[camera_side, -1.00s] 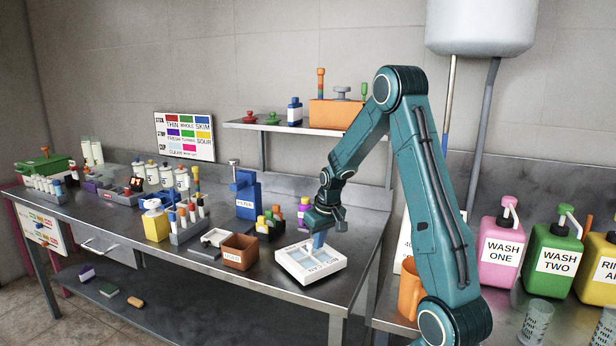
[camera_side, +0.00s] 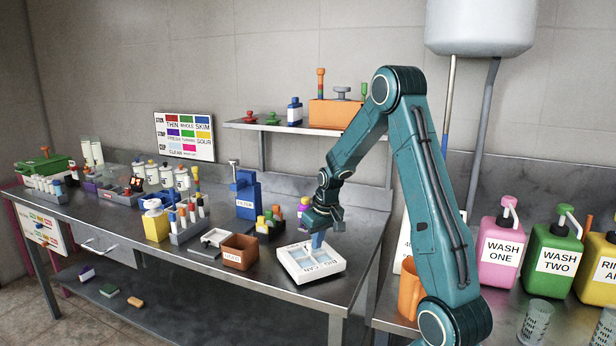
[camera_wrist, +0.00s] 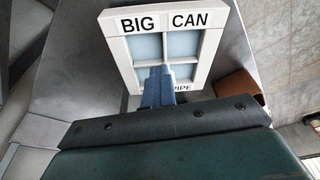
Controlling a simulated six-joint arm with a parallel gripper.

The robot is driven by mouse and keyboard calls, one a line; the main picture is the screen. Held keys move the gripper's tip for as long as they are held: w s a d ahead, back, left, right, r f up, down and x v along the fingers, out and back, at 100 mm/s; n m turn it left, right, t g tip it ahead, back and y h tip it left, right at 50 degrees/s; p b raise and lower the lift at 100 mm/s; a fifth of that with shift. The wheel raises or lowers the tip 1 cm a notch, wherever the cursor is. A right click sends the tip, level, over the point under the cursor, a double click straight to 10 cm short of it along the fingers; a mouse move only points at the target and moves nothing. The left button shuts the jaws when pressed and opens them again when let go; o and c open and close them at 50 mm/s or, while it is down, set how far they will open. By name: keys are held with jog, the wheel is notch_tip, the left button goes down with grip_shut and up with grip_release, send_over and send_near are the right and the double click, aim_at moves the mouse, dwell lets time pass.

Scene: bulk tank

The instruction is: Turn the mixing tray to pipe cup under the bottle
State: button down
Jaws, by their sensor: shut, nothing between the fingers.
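The mixing tray (camera_side: 327,274) is a white square block with pale blue cups, lying on the steel bench near its front edge. In the wrist view, the tray (camera_wrist: 121,50) shows BIG and CAN on its far side and PIPE on the near side, partly hidden by my fingers. My gripper (camera_side: 317,243) points down at the tray, with its blue fingers shut and empty. In the wrist view, the tips (camera_wrist: 156,72) lie over the tray's middle, by the crossing of the dividers. I cannot tell whether they touch it. I cannot tell which bottle the task means.
A brown box (camera_side: 240,253) stands just left of the tray. A blue filter stand (camera_side: 246,196), a small rack with coloured caps (camera_side: 270,222) and a purple-capped bottle (camera_side: 304,210) stand behind. Bare bench lies to the tray's right.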

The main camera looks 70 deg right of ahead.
jog(key=shift+w+a, duration=0.4)
jog(key=shift+a, duration=0.1)
jog(key=shift+s+a, duration=0.25)
jog(key=shift+s, duration=0.1)
dwell(0.3)
jog(key=shift+r, duration=0.1)
jog(key=shift+w+d+v, duration=0.1)
jog(key=shift+w+v, duration=0.1)
jog(key=shift+v, duration=0.75)
jog(key=shift+w+d+v, duration=0.15)
jog(key=shift+w+v, duration=0.05)
jog(key=shift+v, duration=0.75)
jog(key=shift+w+d+v, duration=0.1)
jog(key=shift+w+v, duration=0.1)
jog(key=shift+v, duration=0.75)
jog(key=shift+r, duration=0.25)
jog(key=shift+d+r, duration=0.15)
jog(key=shift+r, duration=0.25)
jog(key=shift+f, duration=0.1)
send_over(315, 261)
jog(key=shift+s+a+x, duration=0.1)
jog(key=shift+s+x, duration=0.15)
jog(key=shift+x, duration=0.85)
jog(key=shift+s+a+x, duration=0.1)
jog(key=shift+s+x, duration=0.1)
jog(key=shift+x, duration=0.95)
jog(key=shift+s+x, duration=0.25)
jog(key=shift+x, duration=0.85)
